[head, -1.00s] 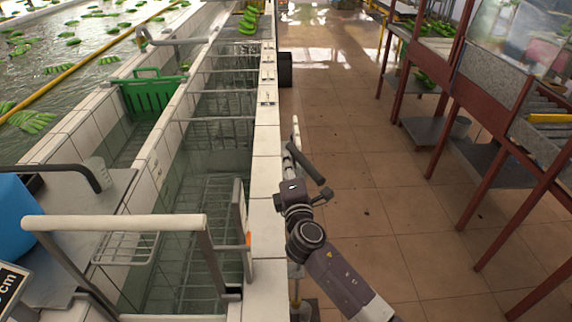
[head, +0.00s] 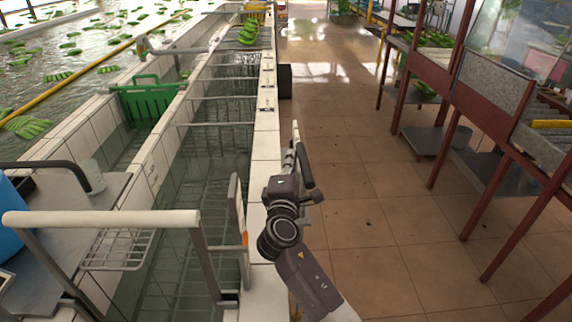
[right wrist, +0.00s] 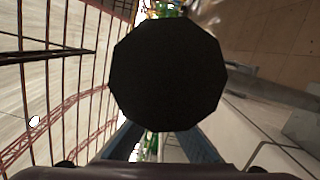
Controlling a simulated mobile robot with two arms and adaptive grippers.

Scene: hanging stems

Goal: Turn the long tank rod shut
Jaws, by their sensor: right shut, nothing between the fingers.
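A dark bar-shaped handle (head: 304,165), which I take to be the grip of the long tank rod, stands at the outer edge of the tiled tank wall. A pale upright part shows at its far end. My right gripper (head: 290,163) is beside it, on the left, with its fingers mostly hidden by the wrist. In the right wrist view a dark many-sided disc (right wrist: 165,75), probably the handle's end, fills the middle. It hides the fingertips; only two dark blue finger sides show below it. The right gripper is shut and empty. My left gripper is out of view.
The tiled tank wall (head: 266,135) runs away from me, with water and wire racks to its left. A white-topped metal frame (head: 105,218) is at front left. A green crate (head: 148,98) sits farther back. The tiled aisle (head: 350,200) is clear; red-legged stands (head: 455,160) line its right.

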